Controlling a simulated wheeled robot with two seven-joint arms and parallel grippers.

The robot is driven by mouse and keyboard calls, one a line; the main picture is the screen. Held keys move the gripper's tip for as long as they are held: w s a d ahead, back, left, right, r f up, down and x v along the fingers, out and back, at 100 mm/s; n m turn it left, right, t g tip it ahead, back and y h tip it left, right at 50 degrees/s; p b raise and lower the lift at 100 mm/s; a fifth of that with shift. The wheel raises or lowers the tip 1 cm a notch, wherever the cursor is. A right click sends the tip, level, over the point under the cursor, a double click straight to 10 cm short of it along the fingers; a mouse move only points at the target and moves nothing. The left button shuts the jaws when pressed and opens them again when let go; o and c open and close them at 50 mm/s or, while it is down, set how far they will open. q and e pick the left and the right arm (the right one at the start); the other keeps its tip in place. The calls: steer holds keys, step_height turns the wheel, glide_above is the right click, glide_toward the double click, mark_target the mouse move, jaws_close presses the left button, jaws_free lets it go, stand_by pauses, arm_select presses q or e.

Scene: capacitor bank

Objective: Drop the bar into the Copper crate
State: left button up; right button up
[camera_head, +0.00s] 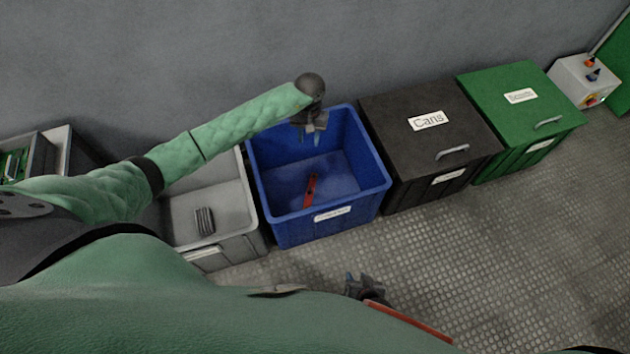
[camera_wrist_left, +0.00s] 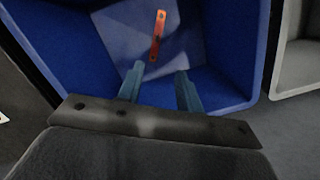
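A blue open crate (camera_head: 353,215) stands in the row of containers; the writing on its label is too small to read. A red-orange bar (camera_head: 311,190) is inside it, low down; I cannot tell whether it lies flat. My left gripper (camera_head: 309,135) is over the back part of the crate, fingers pointing down, open and empty. The left wrist view shows the bar (camera_wrist_left: 158,36) beyond the parted fingertips (camera_wrist_left: 160,88), apart from them. My right gripper (camera_head: 364,287) is low in the head view, away from the crates; its fingers do not show clearly.
A grey open crate (camera_head: 250,220) with a dark ribbed block (camera_head: 205,221) is left of the blue crate. A lidded black "Cans" bin (camera_head: 400,150) and a lidded green bin (camera_head: 545,95) stand to the right. The floor in front is clear.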

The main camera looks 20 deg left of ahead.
arm_select(q)
step_height(320, 180, up, 6)
steer(key=w, duration=0.1)
steer(key=shift+r, duration=0.25)
stand_by(0.4)
